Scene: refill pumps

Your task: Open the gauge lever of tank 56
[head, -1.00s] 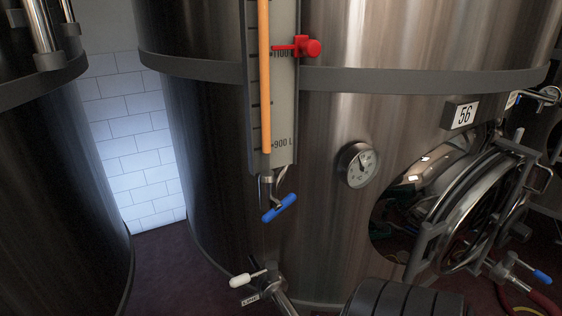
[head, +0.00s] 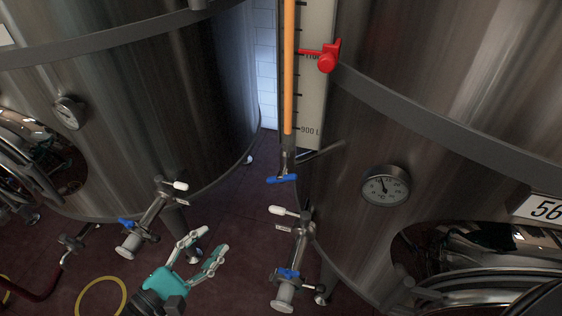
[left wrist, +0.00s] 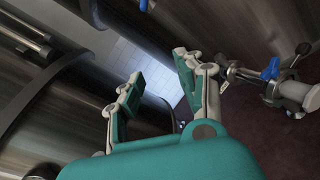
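Tank 56 (head: 450,120) is the steel tank on the right in the head view, with its number plate (head: 545,208) at the right edge. Its level gauge (head: 312,75) has an orange column and a red marker (head: 327,57). The blue gauge lever (head: 282,179) sits at the gauge's foot and looks roughly crosswise to the pipe. My left gripper (head: 208,245), teal with pale fingers, is open and empty, below and left of the lever and apart from it. In the left wrist view its open fingers (left wrist: 158,66) have nothing between them. My right gripper is out of view.
Below the lever is an outlet valve with a white handle (head: 284,211) and a blue handle (head: 288,273). A neighbouring tank (head: 150,100) with a similar valve (head: 150,220) stands left. A dial (head: 386,187) sits on tank 56. A yellow hose (head: 101,297) lies on the floor.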

